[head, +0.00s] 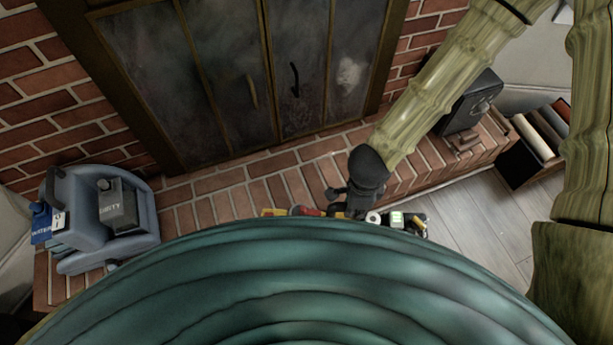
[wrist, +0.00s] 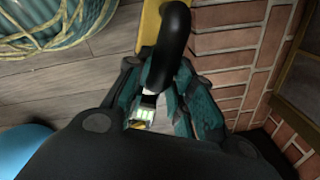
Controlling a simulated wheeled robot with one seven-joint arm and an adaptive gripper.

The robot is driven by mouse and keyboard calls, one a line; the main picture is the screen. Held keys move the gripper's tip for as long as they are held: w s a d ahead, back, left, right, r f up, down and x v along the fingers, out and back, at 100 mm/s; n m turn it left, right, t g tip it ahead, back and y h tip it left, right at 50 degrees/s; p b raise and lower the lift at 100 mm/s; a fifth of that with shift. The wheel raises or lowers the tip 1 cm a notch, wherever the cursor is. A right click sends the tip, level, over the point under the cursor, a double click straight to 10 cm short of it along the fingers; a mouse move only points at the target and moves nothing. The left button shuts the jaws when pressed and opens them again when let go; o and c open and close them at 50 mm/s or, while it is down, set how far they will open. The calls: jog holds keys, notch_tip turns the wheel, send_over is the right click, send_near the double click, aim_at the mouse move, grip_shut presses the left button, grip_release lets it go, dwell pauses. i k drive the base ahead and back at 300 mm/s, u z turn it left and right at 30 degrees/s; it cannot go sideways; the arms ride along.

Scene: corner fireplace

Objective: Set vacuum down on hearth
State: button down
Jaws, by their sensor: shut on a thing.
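My gripper (head: 345,198) is at the hearth's front edge in the head view. It is shut on the vacuum, a small tool with yellow, red and black parts (head: 303,211) and a green-and-white patch (head: 396,218). My teal body hides much of the vacuum's near side. In the wrist view my gripper (wrist: 166,98) has teal fingers on both sides of the vacuum's black curved handle (wrist: 174,45). The brick hearth (head: 235,187) runs below the fireplace doors; its brick side (wrist: 240,60) is right of the vacuum. I cannot tell whether they touch.
A dark crate of rolls (head: 535,145) is further right. The middle bricks are bare. A blue object (wrist: 22,152) is at the wrist view's lower left.

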aim_at(331, 170)
jog(key=z, duration=1.8)
jog(key=i, duration=0.55)
jog(key=u, duration=2.6)
